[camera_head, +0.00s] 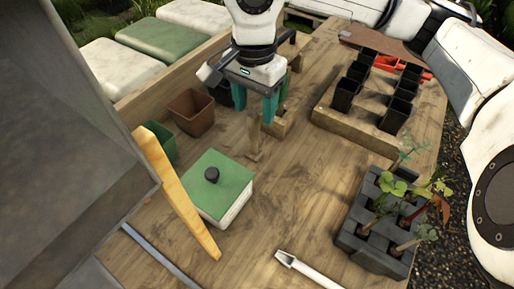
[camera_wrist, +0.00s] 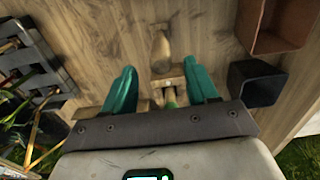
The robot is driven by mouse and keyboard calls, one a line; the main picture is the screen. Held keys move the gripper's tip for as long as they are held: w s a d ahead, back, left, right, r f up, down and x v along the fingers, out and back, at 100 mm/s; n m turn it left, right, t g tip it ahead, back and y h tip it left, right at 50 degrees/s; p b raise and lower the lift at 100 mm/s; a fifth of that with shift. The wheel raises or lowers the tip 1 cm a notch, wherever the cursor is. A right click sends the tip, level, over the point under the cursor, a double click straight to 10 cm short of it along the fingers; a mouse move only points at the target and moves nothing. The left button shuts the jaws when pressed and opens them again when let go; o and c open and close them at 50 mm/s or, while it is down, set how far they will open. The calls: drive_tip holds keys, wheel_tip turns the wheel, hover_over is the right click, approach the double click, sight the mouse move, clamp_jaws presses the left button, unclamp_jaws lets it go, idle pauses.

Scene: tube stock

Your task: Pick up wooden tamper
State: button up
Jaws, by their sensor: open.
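A short, pale wooden piece that looks like the wooden tamper (camera_head: 254,147) is on the table just in front of my gripper (camera_head: 255,112). Another small wooden part with a green piece (camera_wrist: 170,97) shows lower down between the fingers. The wrist and fingers hide some of the area behind the tamper.
A brown pot (camera_head: 190,112) and a dark pot (camera_wrist: 255,84) stand beside the gripper. A green-lidded box (camera_head: 220,184) is in front, left. A seedling tray (camera_head: 350,240) and a wooden rack of black pots (camera_head: 345,128) are at right. The table's centre is clear.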

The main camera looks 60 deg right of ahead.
sight(254, 137)
drive_tip(key=shift+w+f+p, duration=0.1)
drive_tip(key=shift+f+p, duration=0.55)
drive_tip(key=shift+f, duration=2.15)
drive_tip(key=shift+a, duration=0.1)
clamp_jaws()
